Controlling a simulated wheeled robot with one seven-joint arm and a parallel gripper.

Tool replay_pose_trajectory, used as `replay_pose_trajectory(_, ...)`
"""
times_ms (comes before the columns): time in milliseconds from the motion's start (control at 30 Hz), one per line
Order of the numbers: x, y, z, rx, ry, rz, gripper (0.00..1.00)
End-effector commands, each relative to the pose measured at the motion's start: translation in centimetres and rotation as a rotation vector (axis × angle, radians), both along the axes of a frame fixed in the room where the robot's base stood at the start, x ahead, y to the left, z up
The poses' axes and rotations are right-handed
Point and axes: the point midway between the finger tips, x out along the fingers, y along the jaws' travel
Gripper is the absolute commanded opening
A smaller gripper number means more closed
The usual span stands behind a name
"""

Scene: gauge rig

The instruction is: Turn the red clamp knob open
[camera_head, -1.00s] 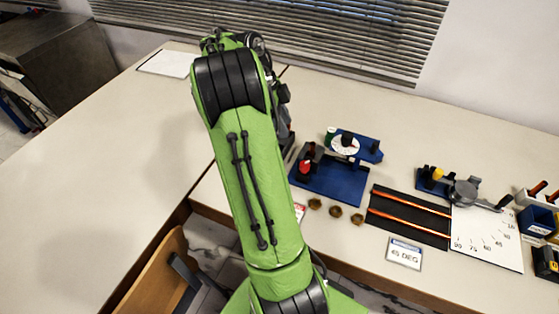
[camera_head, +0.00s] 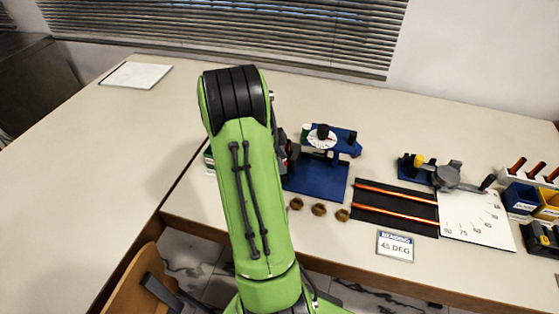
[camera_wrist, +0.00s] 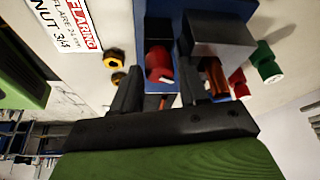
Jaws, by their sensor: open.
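The red clamp knob (camera_wrist: 158,64) shows in the wrist view under the blue fixture (camera_wrist: 160,18), between the tips of my gripper's two dark fingers. My gripper (camera_wrist: 160,74) is open, with a finger on each side of the knob. I cannot tell whether either finger touches it. A second red part (camera_wrist: 238,82) and a green knob (camera_wrist: 265,62) lie to the right. In the head view the blue base (camera_head: 318,178) shows right of my green arm. The arm hides my gripper and most of the clamp there.
Several brass nuts, one here (camera_head: 318,209), lie in front of the base. A black mat (camera_head: 385,219) with orange rods, a grey bender (camera_head: 447,176), a white angle sheet (camera_head: 480,222) and a 45 DEG card (camera_head: 395,246) lie to the right. The left table is mostly clear.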

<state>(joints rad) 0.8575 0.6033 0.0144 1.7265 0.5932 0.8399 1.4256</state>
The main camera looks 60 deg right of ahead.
Motion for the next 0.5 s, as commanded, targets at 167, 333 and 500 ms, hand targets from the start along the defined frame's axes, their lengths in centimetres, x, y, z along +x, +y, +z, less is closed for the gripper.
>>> replay_pose_trajectory(167, 0.02, 0.01, 0.07, 0.000, 0.000, 0.000, 0.29)
replay_pose_trajectory(333, 0.01, 0.01, 0.08, 0.000, 0.000, 0.000, 0.03)
replay_pose_trajectory(500, 0.01, 0.01, 0.06, 0.000, 0.001, 0.009, 0.03)
